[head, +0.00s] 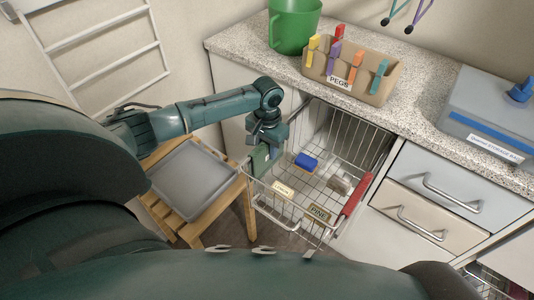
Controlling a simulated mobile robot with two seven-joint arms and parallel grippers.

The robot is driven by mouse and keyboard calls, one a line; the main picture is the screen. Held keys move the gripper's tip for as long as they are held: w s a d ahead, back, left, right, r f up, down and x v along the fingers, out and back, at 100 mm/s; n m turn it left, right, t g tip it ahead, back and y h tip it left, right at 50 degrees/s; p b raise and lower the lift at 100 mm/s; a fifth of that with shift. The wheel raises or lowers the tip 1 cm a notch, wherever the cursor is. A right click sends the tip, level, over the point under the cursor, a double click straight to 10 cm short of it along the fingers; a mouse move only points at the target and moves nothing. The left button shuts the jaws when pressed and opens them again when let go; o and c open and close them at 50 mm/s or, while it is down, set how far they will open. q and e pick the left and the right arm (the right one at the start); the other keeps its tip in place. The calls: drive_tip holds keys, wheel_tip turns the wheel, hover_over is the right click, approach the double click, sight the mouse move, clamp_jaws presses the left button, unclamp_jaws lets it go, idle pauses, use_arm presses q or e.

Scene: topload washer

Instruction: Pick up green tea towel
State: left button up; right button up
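A small green cloth (260,160), which looks like the green tea towel, hangs at the left rim of the pulled-out wire basket (298,205). My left gripper (264,141) points down right over the top of this cloth, at the basket's back left. The fingertips are small and dark against the cloth, so I cannot tell whether they are open or shut on it. My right gripper is not in view.
The basket holds a blue item (306,162) and a grey item (340,182). A wooden stool (187,231) with a grey tray (192,180) stands left of it. The counter (425,95) above bears a green bucket (293,28), a peg box (375,92) and a grey box (490,112).

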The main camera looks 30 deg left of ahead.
use_arm(q)
clamp_jaws()
